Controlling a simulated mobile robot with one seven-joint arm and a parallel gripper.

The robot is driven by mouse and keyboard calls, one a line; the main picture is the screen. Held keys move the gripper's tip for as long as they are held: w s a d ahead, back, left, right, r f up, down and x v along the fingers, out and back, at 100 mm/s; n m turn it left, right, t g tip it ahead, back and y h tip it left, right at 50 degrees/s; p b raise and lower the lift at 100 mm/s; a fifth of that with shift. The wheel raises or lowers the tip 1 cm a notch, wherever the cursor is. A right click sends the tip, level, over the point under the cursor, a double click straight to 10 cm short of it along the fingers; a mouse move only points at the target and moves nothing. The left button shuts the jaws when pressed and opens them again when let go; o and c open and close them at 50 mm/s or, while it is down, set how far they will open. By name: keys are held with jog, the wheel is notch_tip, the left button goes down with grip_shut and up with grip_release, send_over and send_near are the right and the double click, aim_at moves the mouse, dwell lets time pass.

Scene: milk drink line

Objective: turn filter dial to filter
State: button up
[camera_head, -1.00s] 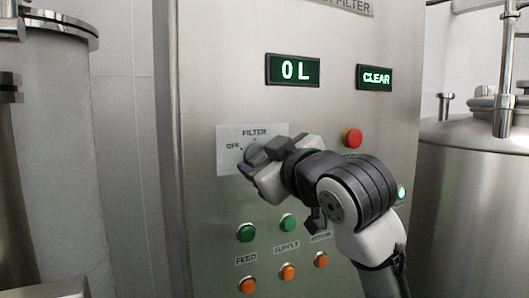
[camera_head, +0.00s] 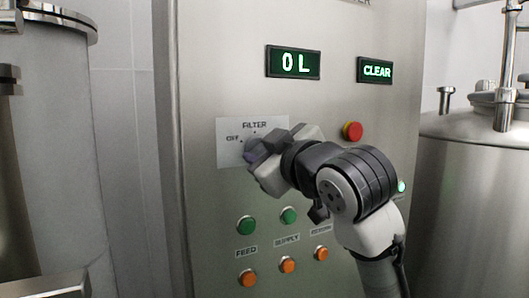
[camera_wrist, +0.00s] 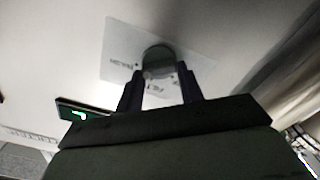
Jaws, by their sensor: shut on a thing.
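The filter dial (camera_wrist: 158,58) is a dark round knob on a white label plate (camera_head: 226,152) on the steel panel. The plate reads FILTER at the top and OFF at the left. My gripper (camera_head: 256,152) is at the dial, its fingers closed on the dial's sides. In the wrist view my two dark fingers (camera_wrist: 160,85) stand on either side of the knob. My gripper hides most of the dial in the head view, so I cannot tell its pointer's setting.
Displays above read 0 L (camera_head: 293,62) and CLEAR (camera_head: 375,70). A red button (camera_head: 352,131) is close to the right of my gripper. Green buttons (camera_head: 246,225) and orange buttons (camera_head: 248,278) are below. Steel tanks stand left (camera_head: 60,150) and right (camera_head: 470,190).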

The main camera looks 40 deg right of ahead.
jog(key=n+b, duration=0.1)
jog(key=n, duration=0.1)
jog(key=n+b, duration=0.1)
jog(key=n, duration=0.2)
jog(key=shift+a+f, duration=0.15)
jog(key=shift+f, duration=0.05)
jog(key=n+b, duration=0.1)
jog(key=n, duration=0.4)
jog(key=shift+f+n+b, duration=0.1)
jog(key=shift+n+b, duration=0.25)
jog(key=shift+n, duration=0.05)
jog(key=o, duration=1)
jog(key=shift+s, duration=0.1)
jog(key=b+v, duration=0.4)
jog(key=v, duration=0.9)
jog(key=shift+s+a, duration=0.2)
jog(key=shift+s, duration=0.05)
